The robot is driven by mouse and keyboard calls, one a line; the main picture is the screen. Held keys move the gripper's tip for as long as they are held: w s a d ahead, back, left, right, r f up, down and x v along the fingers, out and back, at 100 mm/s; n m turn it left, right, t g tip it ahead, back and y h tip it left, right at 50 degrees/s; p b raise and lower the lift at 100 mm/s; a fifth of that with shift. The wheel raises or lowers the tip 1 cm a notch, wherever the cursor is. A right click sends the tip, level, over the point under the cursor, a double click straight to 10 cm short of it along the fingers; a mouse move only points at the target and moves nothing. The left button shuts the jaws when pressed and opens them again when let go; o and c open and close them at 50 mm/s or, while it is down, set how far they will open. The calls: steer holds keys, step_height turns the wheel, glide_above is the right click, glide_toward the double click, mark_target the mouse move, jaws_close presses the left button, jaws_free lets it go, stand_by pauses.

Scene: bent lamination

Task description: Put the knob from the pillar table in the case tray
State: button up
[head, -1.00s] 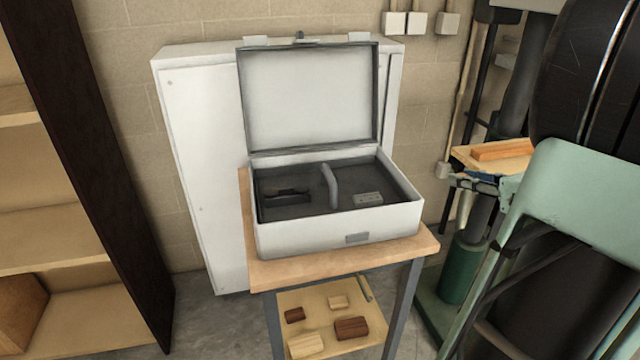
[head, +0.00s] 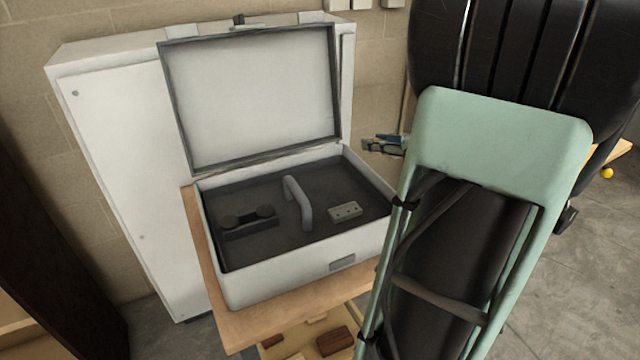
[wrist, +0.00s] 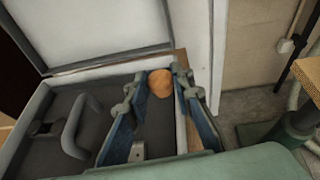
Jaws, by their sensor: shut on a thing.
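The knob (wrist: 160,83) is a rounded orange piece between the fingertips in the wrist view. My gripper (wrist: 165,88) is shut on it, with one blue finger on each side. In the head view my gripper (head: 383,145) shows in part by the case's back right corner, and the knob cannot be made out there. The case tray (head: 265,185) is the dark inside of an open white case; it also shows at the left in the wrist view (wrist: 70,100). In the wrist view the knob appears over the case's far right edge.
The tray holds an upright grey handle (head: 298,203), a dark two-lobed piece (head: 248,218) and a small grey block (head: 345,211). The open lid (head: 255,95) stands at the back. The case sits on a wooden table (head: 290,312). A yellow ball (head: 607,173) shows far right.

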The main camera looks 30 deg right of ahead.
steer(key=w+a+f, duration=0.2)
steer(key=w+a, duration=0.1)
steer(key=w, duration=0.1)
steer(key=b, duration=0.2)
glide_above(334, 184)
steer(key=f, duration=0.5)
steer(key=shift+s+d+f, duration=0.2)
steer(key=shift+s, duration=0.05)
steer(key=f, duration=0.1)
steer(key=f+b, duration=0.1)
steer(key=f, duration=0.1)
steer(key=shift+w+a+f, duration=0.2)
steer(key=shift+w, duration=0.15)
steer(key=shift+f, duration=0.25)
steer(key=shift+f, duration=0.1)
steer(key=shift+f+b, duration=0.15)
steer(key=shift+b, duration=0.15)
steer(key=o, duration=0.7)
steer(key=shift+o, duration=0.2)
steer(key=shift+r, duration=0.2)
